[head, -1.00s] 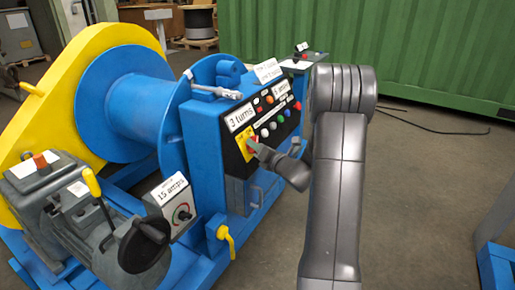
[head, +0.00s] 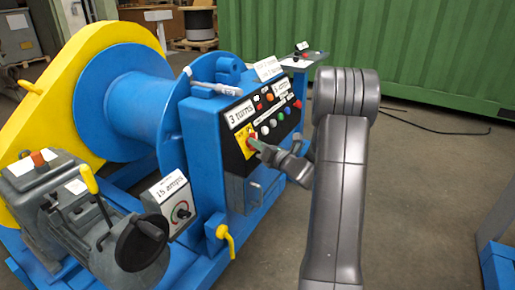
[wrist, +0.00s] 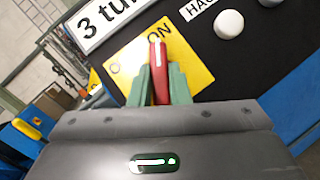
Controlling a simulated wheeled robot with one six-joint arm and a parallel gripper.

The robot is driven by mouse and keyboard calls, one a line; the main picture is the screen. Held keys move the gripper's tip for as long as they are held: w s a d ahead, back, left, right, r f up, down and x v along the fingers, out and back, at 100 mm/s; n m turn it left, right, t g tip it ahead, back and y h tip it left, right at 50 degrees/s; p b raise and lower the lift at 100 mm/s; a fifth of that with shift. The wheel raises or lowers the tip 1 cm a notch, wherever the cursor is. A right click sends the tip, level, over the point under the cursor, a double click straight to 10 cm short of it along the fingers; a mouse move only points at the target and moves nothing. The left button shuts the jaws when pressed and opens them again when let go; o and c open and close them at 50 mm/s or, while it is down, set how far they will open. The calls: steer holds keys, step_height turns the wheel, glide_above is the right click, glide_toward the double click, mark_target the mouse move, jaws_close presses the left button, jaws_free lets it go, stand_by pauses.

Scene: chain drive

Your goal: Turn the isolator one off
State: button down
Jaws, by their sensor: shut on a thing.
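The isolator is a red handle (wrist: 158,66) on a yellow plate (wrist: 196,72) marked ON, with a second label beginning with O partly hidden behind the handle and a finger. In the head view the yellow plate (head: 241,143) is at the lower left of the black control panel. My gripper (head: 257,146) reaches it from the right. In the wrist view its two green fingers stand on either side of the red handle, shut on it. The white line on the handle points up the picture, between the two labels.
A "3 turns" label (wrist: 100,20) is above the plate, and a white button (wrist: 229,24) is to its right. Several coloured buttons fill the rest of the panel. The blue winch drum (head: 125,110) and a "15 amps" dial box (head: 172,203) are to the left.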

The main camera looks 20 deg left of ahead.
steer(key=n+g+b, duration=0.1)
steer(key=n, duration=0.1)
steer(key=n+g+y+b, duration=0.1)
steer(key=n+g, duration=0.1)
steer(key=n, duration=0.1)
steer(key=shift+w+f+y, duration=0.15)
steer(key=shift+f+y, duration=0.05)
steer(key=shift+y, duration=0.1)
steer(key=shift+w+r+n+g+h+p, duration=0.15)
steer(key=shift+n+g+h+p, duration=0.15)
steer(key=shift+n+g, duration=2)
steer(key=shift+w+n+g+h+p, duration=0.25)
steer(key=shift+n+g, duration=0.85)
steer(key=shift+n, duration=2.25)
steer(key=shift+w+r+n+g+h+p, duration=0.15)
steer(key=shift+n+g+h, duration=0.3)
steer(key=shift+n+g, duration=1.85)
steer(key=shift+s+f+n+t, duration=0.1)
steer(key=shift+n+t, duration=0.3)
steer(key=shift+n, duration=0.35)
steer(key=c, duration=1.4)
jaws_free()
steer(key=shift+o, duration=0.2)
steer(key=shift+d, duration=0.15)
steer(key=p+v, duration=0.3)
steer(key=v, duration=1)
steer(key=shift+d, duration=0.3)
